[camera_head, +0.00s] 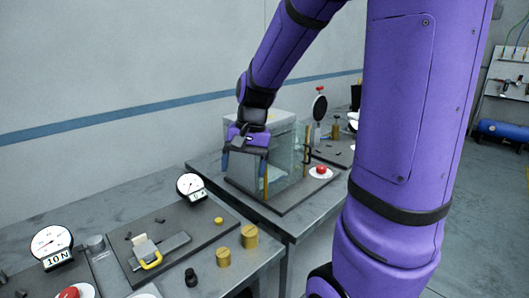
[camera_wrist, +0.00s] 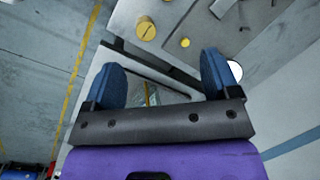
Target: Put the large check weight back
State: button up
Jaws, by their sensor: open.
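In the head view two brass cylinders stand near the front edge of the near bench: one (camera_head: 250,236) at the right and another (camera_head: 223,257) beside it. They look close in size, and I cannot tell which is the large check weight. A much smaller brass piece (camera_head: 219,221) sits on the dark plate behind them. My gripper (camera_head: 244,166) is open, with its blue fingers at the glass-sided box, well away from the brass cylinders.
The glass-sided box (camera_head: 286,160) stands on a dark base on the second bench, with a red button (camera_head: 321,169) at its right.

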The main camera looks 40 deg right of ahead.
jog(key=s+a+r+n+t+h, duration=0.1)
jog(key=s+a+r+n+t, duration=0.1)
jog(key=s, duration=0.5)
jog(key=s+a+r+n+t+h, duration=0.1)
jog(key=s+a+r+n+t, duration=0.1)
jog(key=s+a+r+n, duration=0.2)
jog(key=s+r+n, duration=0.2)
jog(key=s+r, duration=0.2)
jog(key=shift+a+r+t, duration=0.35)
jog(key=shift+a+t, duration=0.05)
jog(key=shift+w, duration=0.1)
jog(key=shift+c, duration=0.5)
dwell(0.8)
